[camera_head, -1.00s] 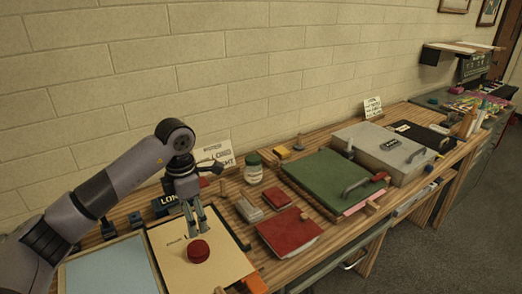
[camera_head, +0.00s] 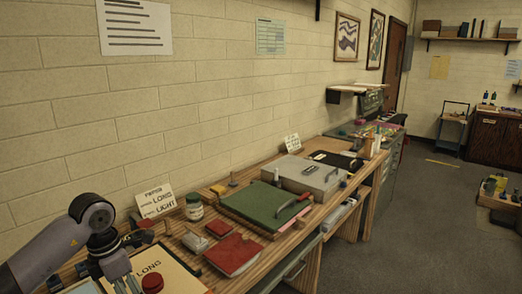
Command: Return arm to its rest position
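My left arm comes in at the lower left, and its gripper (camera_head: 128,286) points down at the bottom edge of the head view. Its two fingers look apart with nothing seen between them, though the tips are close to the frame edge. The gripper is just left of a red round knob (camera_head: 152,282), which sits on a cream board (camera_head: 178,276) marked "LONG". Whether the fingers touch the board cannot be told. My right gripper is not in view.
A brick wall runs behind. Grey floor (camera_head: 430,230) lies open at the right.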

